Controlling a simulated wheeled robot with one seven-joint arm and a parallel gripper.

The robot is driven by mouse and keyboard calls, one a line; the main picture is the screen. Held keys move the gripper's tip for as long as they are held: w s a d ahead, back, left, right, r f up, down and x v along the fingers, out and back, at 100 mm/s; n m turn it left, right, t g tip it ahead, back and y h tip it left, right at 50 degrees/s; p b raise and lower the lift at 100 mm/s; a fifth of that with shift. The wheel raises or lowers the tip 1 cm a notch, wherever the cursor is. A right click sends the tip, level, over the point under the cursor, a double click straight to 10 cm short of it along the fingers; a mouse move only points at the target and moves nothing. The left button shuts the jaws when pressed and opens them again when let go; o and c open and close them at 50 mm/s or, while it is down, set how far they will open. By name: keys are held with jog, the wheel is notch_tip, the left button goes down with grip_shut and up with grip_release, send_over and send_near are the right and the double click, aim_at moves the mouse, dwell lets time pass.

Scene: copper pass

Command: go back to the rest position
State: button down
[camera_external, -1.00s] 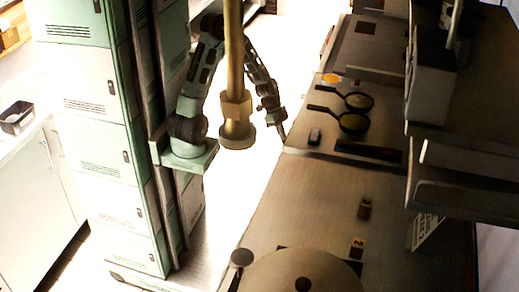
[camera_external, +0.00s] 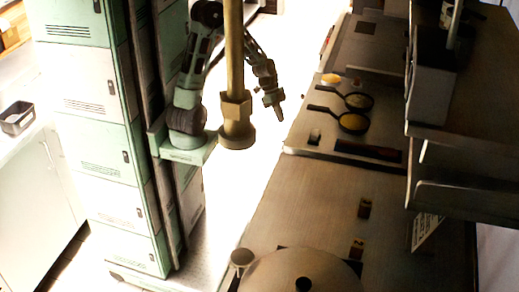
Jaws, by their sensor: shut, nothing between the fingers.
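My gripper (camera_external: 280,115) is shut and empty. It points down over the bright floor gap, left of the counter's edge and apart from it. My arm bends over from its mount on the column at the left. The brass-coloured pole (camera_external: 235,90) in the foreground hides part of the arm.
The counter (camera_external: 310,200) runs along the right. It bears two dark pans (camera_external: 352,122), a small dark block (camera_external: 314,137), a black strip (camera_external: 368,150) and two small brown blocks (camera_external: 365,208). A shelf (camera_external: 465,195) overhangs at right. Green lockers (camera_external: 90,105) stand left.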

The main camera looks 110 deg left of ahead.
jog(key=s+d+r+n+g+y+p, duration=0.1)
jog(key=s+d+r+n+g, duration=0.1)
jog(key=s+d+r+n, duration=0.1)
jog(key=s+d+r+n+g+y+p, duration=0.1)
jog(key=s+d+r+n+g, duration=0.1)
jog(key=s+d+n, duration=0.3)
jog(key=s+r+n, duration=0.1)
jog(key=s, duration=0.2)
jog(key=shift+r+n, duration=0.25)
jog(key=shift+n, duration=0.15)
dwell(3.2)
